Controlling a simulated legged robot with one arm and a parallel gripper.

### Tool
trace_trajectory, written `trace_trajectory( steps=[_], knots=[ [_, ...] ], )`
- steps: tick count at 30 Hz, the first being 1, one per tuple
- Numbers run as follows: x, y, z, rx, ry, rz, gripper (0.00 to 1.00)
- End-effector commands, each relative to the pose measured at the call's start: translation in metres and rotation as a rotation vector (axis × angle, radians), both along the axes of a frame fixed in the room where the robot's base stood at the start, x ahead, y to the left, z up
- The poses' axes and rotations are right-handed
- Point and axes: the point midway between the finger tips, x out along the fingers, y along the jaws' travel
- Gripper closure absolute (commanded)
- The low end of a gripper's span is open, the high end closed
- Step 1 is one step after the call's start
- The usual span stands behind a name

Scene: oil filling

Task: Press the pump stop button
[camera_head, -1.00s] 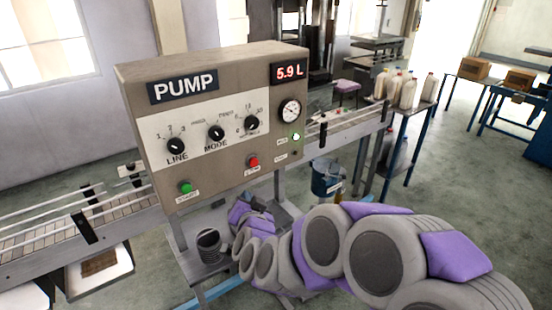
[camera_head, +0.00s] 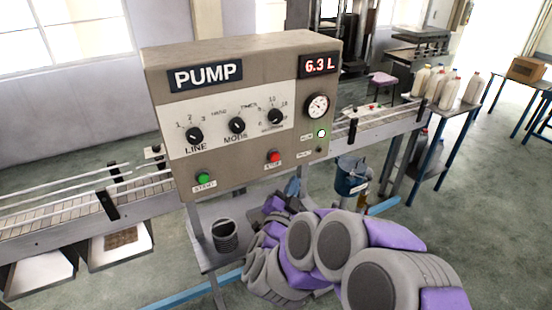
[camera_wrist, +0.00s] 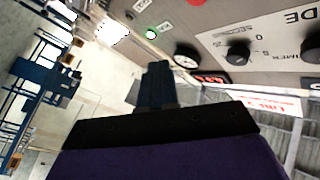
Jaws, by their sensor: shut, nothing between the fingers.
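The pump control box (camera_head: 170,110) stands upright with its front towards me. Its red stop button (camera_head: 273,156) is at the lower middle of the panel, and the green start button (camera_head: 203,178) is at the lower left. The display (camera_head: 320,65) reads 6.3 L and a green lamp (camera_head: 321,133) is lit. In the wrist view the red button (camera_wrist: 197,2) is partly cut off at the top edge. My gripper (camera_wrist: 156,68) is shut and empty, apart from the panel and not touching the button. In the head view my gripper (camera_head: 291,187) is small, below the red button.
A conveyor (camera_head: 50,232) runs behind the box to both sides. Bottles (camera_head: 448,88) stand on a side table at right.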

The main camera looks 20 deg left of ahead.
Motion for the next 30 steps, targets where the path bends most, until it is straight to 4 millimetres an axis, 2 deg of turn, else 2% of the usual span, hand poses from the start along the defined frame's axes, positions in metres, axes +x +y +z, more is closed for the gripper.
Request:
trace_trajectory(
  steps=[8, 21, 30],
  knots=[
    [0.009, 0.003, 0.001, 0.004, 0.002, -0.001, 1.0],
    [0.045, 0.052, 0.001, 0.001, -0.001, 0.0, 1.0],
    [0.057, 0.06, 0.001, 0.005, 0.002, 0.001, 1.0]
  ],
)
